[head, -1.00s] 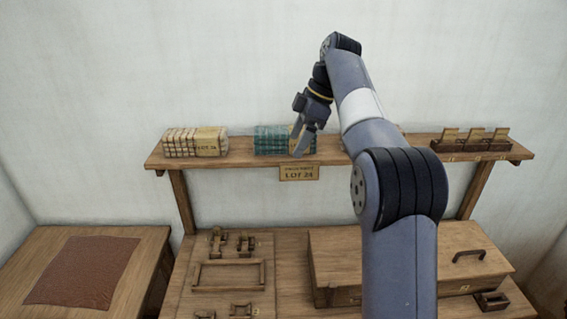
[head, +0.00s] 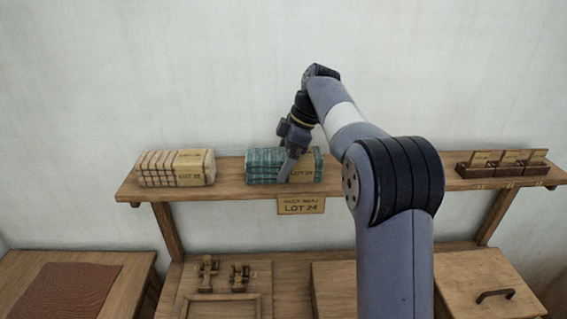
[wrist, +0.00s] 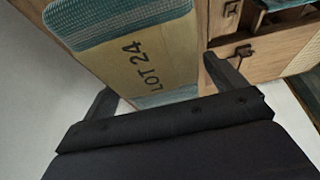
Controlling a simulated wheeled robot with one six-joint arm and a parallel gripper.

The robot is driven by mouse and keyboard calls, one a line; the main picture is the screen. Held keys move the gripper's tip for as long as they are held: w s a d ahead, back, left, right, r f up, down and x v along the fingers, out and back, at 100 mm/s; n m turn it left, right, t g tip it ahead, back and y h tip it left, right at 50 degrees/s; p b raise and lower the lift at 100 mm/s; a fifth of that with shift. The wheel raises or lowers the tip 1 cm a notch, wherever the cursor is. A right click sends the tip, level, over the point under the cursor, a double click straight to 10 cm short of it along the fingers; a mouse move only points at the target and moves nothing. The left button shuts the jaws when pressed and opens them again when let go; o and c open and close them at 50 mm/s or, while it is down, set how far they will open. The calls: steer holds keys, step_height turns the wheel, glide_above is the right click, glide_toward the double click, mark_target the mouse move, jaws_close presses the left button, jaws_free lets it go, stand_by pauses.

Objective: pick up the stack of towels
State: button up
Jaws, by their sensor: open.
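A teal stack of folded towels (head: 265,158) with a tan paper band marked "LOT 24" lies on the wooden shelf (head: 230,193). A cream stack (head: 157,166) with a similar tan band lies further left on the shelf. My gripper (head: 286,172) is open and empty in front of the teal stack, hiding part of it in the head view. In the wrist view the teal stack (wrist: 95,22) and its band lie just ahead of my gripper (wrist: 158,75), largely between the fingers. I cannot tell whether the fingers touch it.
A "LOT 24" sign (head: 301,205) hangs from the shelf's front edge below the teal stack. Wooden card holders (head: 502,165) stand at the shelf's right end. Below is a workbench with wooden parts and a handled chest (head: 490,280). The shelf between the stacks is clear.

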steer(key=shift+x, duration=1.1)
steer(key=c, duration=1.1)
steer(key=shift+r, duration=0.1)
steer(key=shift+c, duration=0.2)
